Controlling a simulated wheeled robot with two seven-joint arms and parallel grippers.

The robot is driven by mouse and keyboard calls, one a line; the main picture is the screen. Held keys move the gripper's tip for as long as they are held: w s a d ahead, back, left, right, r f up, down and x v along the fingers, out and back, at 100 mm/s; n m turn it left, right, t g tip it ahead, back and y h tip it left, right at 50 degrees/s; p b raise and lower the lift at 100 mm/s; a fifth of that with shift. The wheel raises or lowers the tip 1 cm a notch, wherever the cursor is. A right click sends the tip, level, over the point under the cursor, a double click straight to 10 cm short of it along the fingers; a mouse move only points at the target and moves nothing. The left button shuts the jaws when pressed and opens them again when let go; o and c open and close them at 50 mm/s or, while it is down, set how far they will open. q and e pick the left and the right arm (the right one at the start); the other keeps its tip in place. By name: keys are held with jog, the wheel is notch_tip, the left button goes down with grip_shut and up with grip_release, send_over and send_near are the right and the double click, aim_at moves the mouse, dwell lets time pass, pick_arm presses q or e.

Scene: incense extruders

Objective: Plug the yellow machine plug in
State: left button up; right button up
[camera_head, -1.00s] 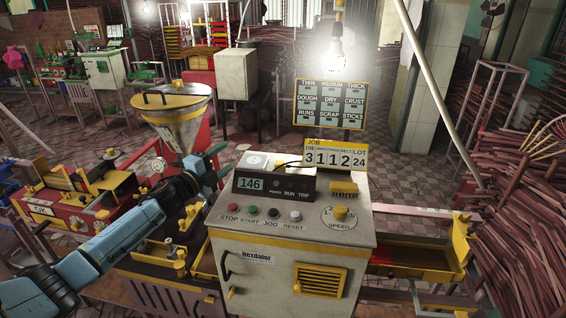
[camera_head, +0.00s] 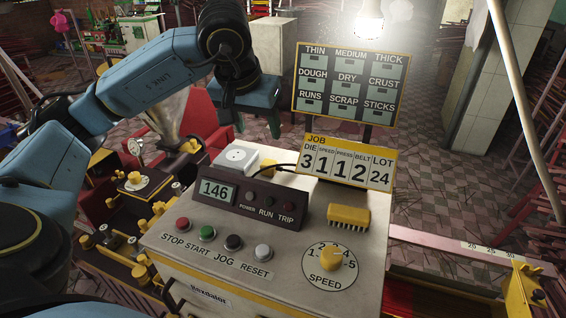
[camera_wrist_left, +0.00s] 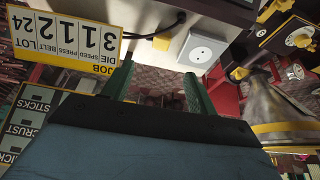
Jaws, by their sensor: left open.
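The yellow plug (camera_head: 268,165) lies on the machine's white top, with a black cable running off toward the job sign. It also shows in the left wrist view (camera_wrist_left: 162,42), beside the white socket. The socket (camera_head: 236,157) is a white box with a round face, just left of the plug in the head view; it shows whole in the left wrist view (camera_wrist_left: 203,46). The two are apart. My left gripper (camera_head: 256,126) is open and empty, above and behind them. Its green fingers are spread in the left wrist view (camera_wrist_left: 154,72). My right gripper is out of view.
The black display box (camera_head: 250,198) reading 146 stands in front of the socket. The yellow job sign (camera_head: 348,162) stands close to the right, with the settings board (camera_head: 348,83) behind it. A metal hopper (camera_head: 180,115) is at left. Buttons and a speed knob (camera_head: 331,257) are in front.

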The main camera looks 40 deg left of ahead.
pick_arm(q)
send_over(268, 163)
jog(key=s, duration=0.3)
jog(key=f, duration=0.7)
jog(key=shift+w+d, duration=0.25)
jog(key=shift+d, duration=0.15)
jog(key=shift+w+f, duration=0.15)
jog(key=shift+f, duration=0.05)
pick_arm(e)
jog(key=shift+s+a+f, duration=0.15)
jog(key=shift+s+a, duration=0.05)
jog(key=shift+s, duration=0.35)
pick_arm(q)
jog(key=shift+f, duration=0.1)
jog(key=x, duration=0.5)
jog(key=shift+w, duration=0.1)
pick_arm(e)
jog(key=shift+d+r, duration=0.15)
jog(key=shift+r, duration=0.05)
